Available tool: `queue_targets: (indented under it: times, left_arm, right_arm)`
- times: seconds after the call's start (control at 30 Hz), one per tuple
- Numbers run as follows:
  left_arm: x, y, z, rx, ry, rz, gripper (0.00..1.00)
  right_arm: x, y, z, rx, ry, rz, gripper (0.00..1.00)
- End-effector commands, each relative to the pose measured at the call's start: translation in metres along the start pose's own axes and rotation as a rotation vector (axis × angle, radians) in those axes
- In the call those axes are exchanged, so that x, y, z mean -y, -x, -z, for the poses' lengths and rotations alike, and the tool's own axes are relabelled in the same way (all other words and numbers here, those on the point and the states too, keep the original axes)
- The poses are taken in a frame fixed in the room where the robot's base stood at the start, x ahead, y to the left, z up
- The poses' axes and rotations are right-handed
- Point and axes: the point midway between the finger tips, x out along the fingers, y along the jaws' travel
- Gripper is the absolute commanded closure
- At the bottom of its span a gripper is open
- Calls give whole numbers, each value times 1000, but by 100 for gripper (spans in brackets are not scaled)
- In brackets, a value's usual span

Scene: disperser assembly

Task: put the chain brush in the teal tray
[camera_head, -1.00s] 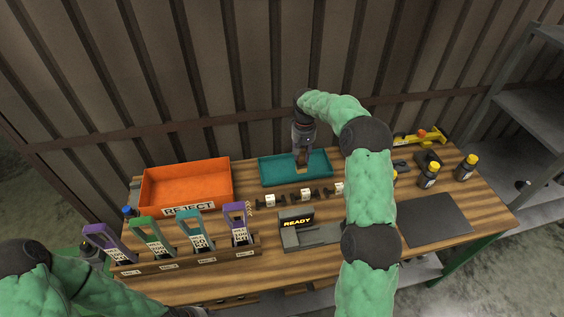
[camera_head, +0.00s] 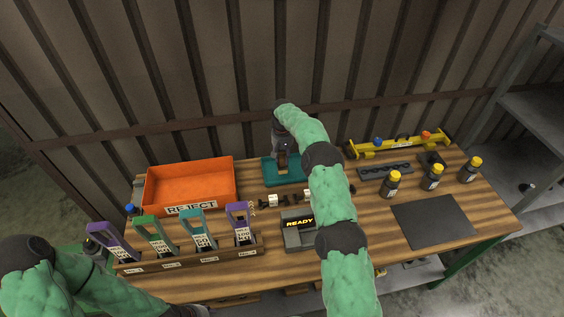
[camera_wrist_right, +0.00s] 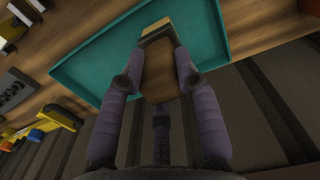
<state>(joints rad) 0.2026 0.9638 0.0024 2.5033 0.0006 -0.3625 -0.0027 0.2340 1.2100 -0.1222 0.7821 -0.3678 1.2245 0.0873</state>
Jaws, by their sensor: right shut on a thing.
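The teal tray (camera_head: 272,177) lies at the back of the bench, right of the orange bin. It also fills much of the right wrist view (camera_wrist_right: 205,20). My right gripper (camera_head: 281,166) is above the tray. In the right wrist view, my right gripper (camera_wrist_right: 159,52) is shut on a brown block-like thing with a pale end, which I take as the chain brush (camera_wrist_right: 158,80). The brush is over the tray's area; I cannot tell whether it touches the tray floor. My left arm shows at the lower left, but its gripper is outside the picture.
The orange reject bin (camera_head: 190,184) stands left of the tray. A rack (camera_head: 190,256) with several tagged handles is at the front left. The grey ready station (camera_head: 299,235), a dark mat (camera_head: 432,222), several yellow-capped bottles (camera_head: 393,184) and a yellow tool (camera_head: 400,145) share the bench.

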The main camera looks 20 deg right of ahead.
Motion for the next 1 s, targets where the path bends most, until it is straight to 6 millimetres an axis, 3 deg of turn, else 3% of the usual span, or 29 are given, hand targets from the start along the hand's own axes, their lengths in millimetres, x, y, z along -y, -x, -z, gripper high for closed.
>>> queue_targets:
  times: [0.33, 0.73, 0.77, 0.83, 1.0]
  left_arm:
    - [-1, 2, 0, 0, 0, 0, 60]
    - [1, -3, 0, 0, 0, 0, 60]
    - [1, -3, 0, 0, 0, 0, 60]
    - [1, -2, 0, 0, 0, 0, 60]
    - [1, -2, 0, 0, 0, 0, 60]
  right_arm:
    - [3, -33, 3, 1, 0, 0, 100]
    - [3, -38, 3, -1, 0, 0, 100]
    - [3, -39, 3, 1, 0, 0, 65]
    - [3, -38, 3, 1, 0, 0, 45]
    - [3, -38, 3, 1, 0, 0, 44]
